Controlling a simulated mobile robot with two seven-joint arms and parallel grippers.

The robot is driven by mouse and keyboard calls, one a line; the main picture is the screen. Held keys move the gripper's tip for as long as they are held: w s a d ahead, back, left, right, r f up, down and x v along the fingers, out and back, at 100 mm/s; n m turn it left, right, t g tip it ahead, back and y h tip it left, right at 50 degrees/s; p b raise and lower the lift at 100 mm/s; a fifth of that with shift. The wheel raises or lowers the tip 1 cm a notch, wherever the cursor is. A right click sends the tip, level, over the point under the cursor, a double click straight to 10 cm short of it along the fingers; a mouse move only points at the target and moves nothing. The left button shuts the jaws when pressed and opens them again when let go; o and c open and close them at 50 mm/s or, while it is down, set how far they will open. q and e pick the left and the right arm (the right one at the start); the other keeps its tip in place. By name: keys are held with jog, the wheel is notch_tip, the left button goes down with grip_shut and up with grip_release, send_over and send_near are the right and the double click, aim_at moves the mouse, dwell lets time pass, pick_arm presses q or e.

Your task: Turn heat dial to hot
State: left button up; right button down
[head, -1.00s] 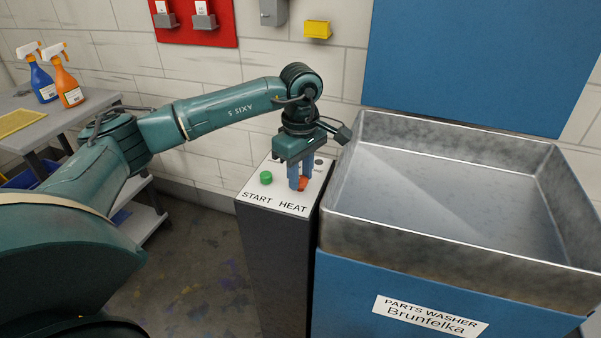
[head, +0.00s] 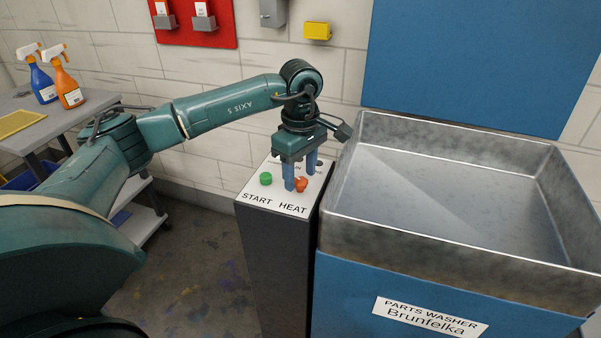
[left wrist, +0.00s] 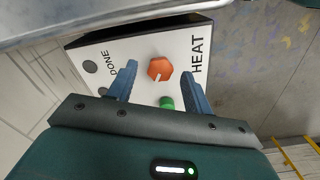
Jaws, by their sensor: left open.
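The orange heat dial (head: 301,185) sits on the white top of the control pedestal (head: 283,205), above the word HEAT. No hot marking is readable. My right gripper is not in view.
The green START button (head: 266,178) is left of the dial. A metal parts washer basin (head: 440,235) stands close on the right. A grey side table (head: 75,118) with spray bottles is at the left. Open floor lies between table and pedestal.

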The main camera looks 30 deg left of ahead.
aim_at(300, 180)
pick_arm(q)
notch_tip(300, 180, up, 12)
jog(key=shift+r, duration=0.25)
dwell(0.6)
